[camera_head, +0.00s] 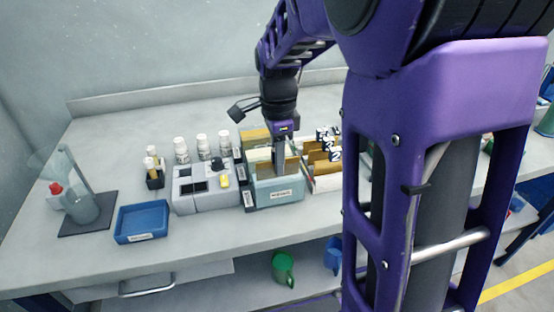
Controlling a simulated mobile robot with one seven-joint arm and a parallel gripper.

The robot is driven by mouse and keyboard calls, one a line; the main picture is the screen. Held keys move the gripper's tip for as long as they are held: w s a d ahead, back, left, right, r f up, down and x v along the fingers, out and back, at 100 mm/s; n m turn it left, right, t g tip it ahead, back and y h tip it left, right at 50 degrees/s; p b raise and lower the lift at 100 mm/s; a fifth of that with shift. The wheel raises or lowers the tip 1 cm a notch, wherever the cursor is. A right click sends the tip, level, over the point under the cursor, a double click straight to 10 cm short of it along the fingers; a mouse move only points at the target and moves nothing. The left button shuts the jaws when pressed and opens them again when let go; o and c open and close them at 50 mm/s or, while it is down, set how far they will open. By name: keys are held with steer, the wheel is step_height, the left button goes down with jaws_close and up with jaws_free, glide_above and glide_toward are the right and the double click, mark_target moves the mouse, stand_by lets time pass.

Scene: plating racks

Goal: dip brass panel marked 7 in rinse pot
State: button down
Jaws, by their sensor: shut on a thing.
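My gripper (279,170) points straight down at the pale teal pot (290,193) at the front of a row of pots, its fingers at the pot's opening. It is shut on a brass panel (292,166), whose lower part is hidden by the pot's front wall. The panel's number is not visible. The pot's front label is too small to read, so I cannot tell from it which pot this is. Right of the pots a white rack (327,185) holds several brass panels with black-and-white number tags; one tag (335,155) reads 2.
More pots (257,134) stand behind the front one. Left are a grey device (205,197), white bottles (182,150), a blue tray (142,222) and a stand with a flask (84,209). A green jug (283,268) is on the lower shelf. My arm hides the bench's right-middle.

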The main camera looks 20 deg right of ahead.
steer(key=shift+r+p, duration=2.1)
steer(key=shift+r, duration=0.5)
steer(key=shift+f, duration=0.1)
